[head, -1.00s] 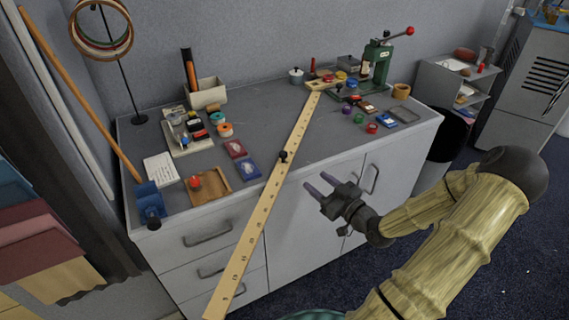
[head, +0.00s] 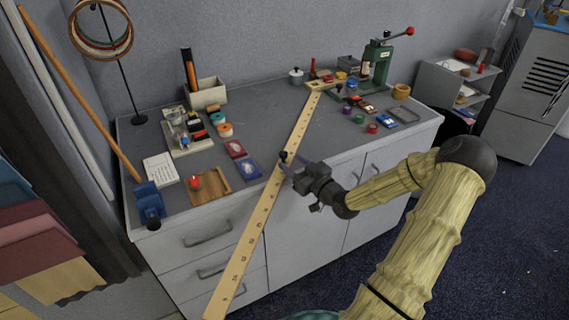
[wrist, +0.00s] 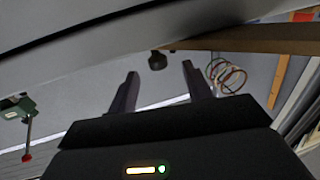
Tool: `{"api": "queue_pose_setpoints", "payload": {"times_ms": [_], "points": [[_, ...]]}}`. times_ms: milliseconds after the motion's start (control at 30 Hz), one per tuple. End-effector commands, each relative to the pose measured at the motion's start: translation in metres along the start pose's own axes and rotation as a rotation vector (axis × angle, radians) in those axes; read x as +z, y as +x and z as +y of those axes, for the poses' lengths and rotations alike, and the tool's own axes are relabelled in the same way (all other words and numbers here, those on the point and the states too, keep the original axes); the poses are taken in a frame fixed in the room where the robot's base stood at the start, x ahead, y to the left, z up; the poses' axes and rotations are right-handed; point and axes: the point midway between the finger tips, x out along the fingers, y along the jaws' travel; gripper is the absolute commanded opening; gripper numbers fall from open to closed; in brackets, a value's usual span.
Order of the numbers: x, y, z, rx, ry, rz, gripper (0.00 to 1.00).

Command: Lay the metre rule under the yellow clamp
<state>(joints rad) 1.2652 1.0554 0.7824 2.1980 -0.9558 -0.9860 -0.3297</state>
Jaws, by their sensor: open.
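The metre rule (head: 262,205) is a long pale wooden strip. It lies slanting across the worktop, and its near end sticks out past the front edge. A small black knob (head: 283,156) stands on it near that edge. My gripper (head: 286,166) is open at the rule beside the knob. In the wrist view the knob (wrist: 157,61) shows beyond and between the two parted fingers (wrist: 160,84), with nothing between the jaws. The rule (wrist: 255,39) also crosses the upper right there. I cannot make out a yellow clamp for certain.
A blue clamp-like block (head: 149,200) sits at the worktop's front left corner. A wooden tray (head: 212,187) and blue card (head: 248,169) lie left of the rule. A green press (head: 376,60) stands at the back right.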

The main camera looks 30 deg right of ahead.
Motion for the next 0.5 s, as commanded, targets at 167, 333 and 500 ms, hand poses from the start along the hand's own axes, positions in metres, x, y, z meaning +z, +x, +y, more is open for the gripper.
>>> {"api": "queue_pose_setpoints", "payload": {"times_ms": [167,333,500], "points": [[-0.001,0.015,0.001,-0.002,0.000,0.001,0.50],[-0.002,0.040,0.002,-0.003,0.000,0.002,0.50],[-0.002,0.052,0.003,-0.002,-0.001,0.000,0.50]]}}
